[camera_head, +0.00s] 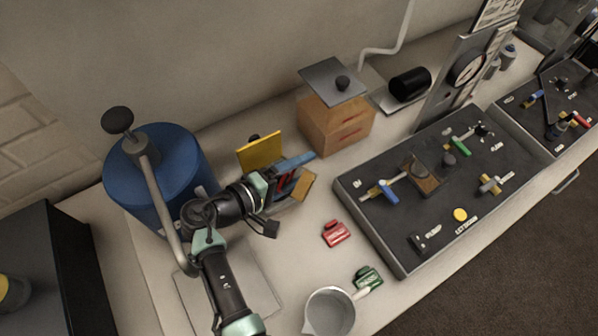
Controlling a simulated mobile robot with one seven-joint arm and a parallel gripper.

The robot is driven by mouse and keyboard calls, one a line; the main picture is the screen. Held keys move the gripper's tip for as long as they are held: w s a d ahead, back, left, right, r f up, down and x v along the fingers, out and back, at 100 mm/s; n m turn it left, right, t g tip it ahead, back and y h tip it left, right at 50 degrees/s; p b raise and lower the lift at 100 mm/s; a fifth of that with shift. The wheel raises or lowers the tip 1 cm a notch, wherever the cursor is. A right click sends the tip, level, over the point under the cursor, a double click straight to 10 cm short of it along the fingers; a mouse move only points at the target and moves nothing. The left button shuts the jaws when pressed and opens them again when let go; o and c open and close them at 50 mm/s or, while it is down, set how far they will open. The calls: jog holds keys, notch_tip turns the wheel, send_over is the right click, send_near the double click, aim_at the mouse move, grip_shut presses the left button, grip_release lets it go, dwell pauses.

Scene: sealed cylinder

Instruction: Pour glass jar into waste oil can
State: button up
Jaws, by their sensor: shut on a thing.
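My arm reaches up from the bottom left, and my gripper (283,184) points right, beside a small group of red, blue and tan items. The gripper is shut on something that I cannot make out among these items. I cannot clearly identify a glass jar. No can labelled for waste oil shows. A large blue cylinder (150,150) with a dark knob and a bent grey lever stands left of the gripper. A pale open vessel with a handle (330,314) stands at the bottom centre, apart from the gripper.
A yellow plate (260,152) stands just behind the gripper. A wooden box (336,124) with a grey lid stands behind it. A red item (336,234) and a green item (368,278) lie in front. A black control panel (395,235) with valves fills the right. Bare bench lies between.

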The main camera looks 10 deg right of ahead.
jog(key=shift+a+r+n+h, duration=0.1)
jog(key=shift+r+n+h, duration=0.2)
jog(key=shift+n, duration=0.1)
dwell(0.6)
jog(key=shift+n, duration=0.3)
dwell(0.6)
jog(key=shift+h+b, duration=0.3)
jog(key=shift+h, duration=0.2)
jog(key=shift+s+r+n+h, duration=0.2)
jog(key=shift+n+h, duration=0.1)
jog(key=shift+n, duration=0.4)
dwell(0.5)
jog(key=shift+s+n+h+b, duration=0.15)
jog(key=shift+n+h+b, duration=0.25)
jog(key=shift+n+b, duration=0.3)
jog(key=shift+r, duration=0.15)
dwell(0.7)
